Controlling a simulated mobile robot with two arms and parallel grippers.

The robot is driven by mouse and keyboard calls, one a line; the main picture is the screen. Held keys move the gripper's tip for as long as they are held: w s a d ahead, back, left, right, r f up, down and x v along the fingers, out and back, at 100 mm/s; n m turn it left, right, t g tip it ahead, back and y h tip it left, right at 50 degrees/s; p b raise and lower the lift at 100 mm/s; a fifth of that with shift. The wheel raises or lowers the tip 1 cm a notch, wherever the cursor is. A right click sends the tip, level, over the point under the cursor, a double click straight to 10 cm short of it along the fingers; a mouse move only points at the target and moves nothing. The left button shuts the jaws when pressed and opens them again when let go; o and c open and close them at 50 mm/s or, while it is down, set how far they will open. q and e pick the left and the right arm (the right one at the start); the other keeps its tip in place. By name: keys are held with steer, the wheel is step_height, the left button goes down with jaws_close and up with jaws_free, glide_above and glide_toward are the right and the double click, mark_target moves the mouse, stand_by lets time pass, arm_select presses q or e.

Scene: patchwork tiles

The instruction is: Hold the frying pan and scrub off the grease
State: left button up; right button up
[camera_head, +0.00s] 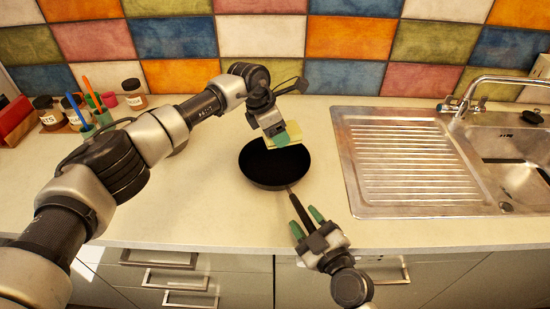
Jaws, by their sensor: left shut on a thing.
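A black round frying pan (273,166) stands on the beige counter, its dark handle (293,199) pointing toward the front. My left gripper (279,136) is above the pan's far rim, shut on a yellow sponge (295,134). The gripper partly covers the sponge, and I cannot tell whether the sponge touches the pan. My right gripper (307,222) is at the handle near the counter's front edge. Its green fingers stand apart, with the handle's end between them. The pan's inside looks dark, and no grease can be made out.
A steel sink with a ribbed drainer (410,165) and tap (458,103) is on the right. Jars (134,94) and a green holder with utensils (100,118) stand at the back left. A tiled wall closes the back. The counter left of the pan is clear beneath my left arm.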

steer(key=shift+o, duration=0.4)
steer(key=shift+s, duration=0.1)
steer(key=shift+s+d, duration=0.2)
steer(key=shift+s, duration=0.05)
steer(key=v, duration=1.1)
